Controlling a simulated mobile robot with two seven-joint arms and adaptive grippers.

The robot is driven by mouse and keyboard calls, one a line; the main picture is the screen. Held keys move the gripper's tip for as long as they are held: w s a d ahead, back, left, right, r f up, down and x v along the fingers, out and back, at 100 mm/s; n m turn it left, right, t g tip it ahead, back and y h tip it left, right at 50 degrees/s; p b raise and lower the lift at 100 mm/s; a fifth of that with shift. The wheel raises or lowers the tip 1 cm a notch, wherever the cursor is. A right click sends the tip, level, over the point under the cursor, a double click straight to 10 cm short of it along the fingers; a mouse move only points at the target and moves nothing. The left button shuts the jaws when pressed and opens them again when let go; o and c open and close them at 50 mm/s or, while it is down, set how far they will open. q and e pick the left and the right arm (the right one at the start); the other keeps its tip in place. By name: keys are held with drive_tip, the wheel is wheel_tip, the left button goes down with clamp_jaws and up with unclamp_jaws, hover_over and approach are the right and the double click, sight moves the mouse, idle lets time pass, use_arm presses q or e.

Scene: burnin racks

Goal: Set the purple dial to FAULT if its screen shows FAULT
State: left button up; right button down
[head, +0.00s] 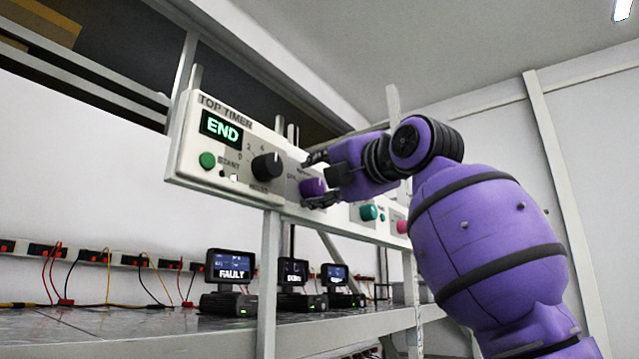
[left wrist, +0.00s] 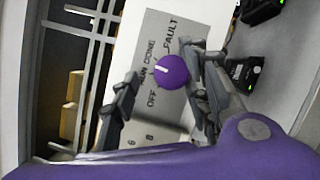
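The purple dial (head: 313,187) sits on the white panel; the left wrist view shows it (left wrist: 174,72) on a grey plate marked OFF, RUN, DONE and FAULT. Its white mark points left there, toward RUN or DONE; I cannot tell which. My left gripper (head: 312,180) is open, its fingers above and below the dial in the head view. In the left wrist view the fingers (left wrist: 165,90) lie on either side of it, the left one apart; contact on the right is unclear. A screen (head: 231,264) below reads FAULT; another (head: 293,272) seems to read DONE. My right gripper is not in view.
The TOP TIMER panel (head: 190,165) has an END display (head: 221,127), a green button (head: 207,160) and a black dial (head: 267,167). A teal knob (head: 368,212) and a pink knob (head: 402,227) lie to the right. A rack post (head: 268,285) stands before the lower shelf.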

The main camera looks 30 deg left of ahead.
use_arm(q)
drive_tip(key=shift+w+f, duration=0.1)
drive_tip(key=shift+f, duration=0.05)
idle(0.3)
drive_tip(key=shift+d+f, duration=0.15)
drive_tip(key=shift+d, duration=0.35)
drive_tip(key=v, duration=1.1)
drive_tip(key=shift+s, duration=0.3)
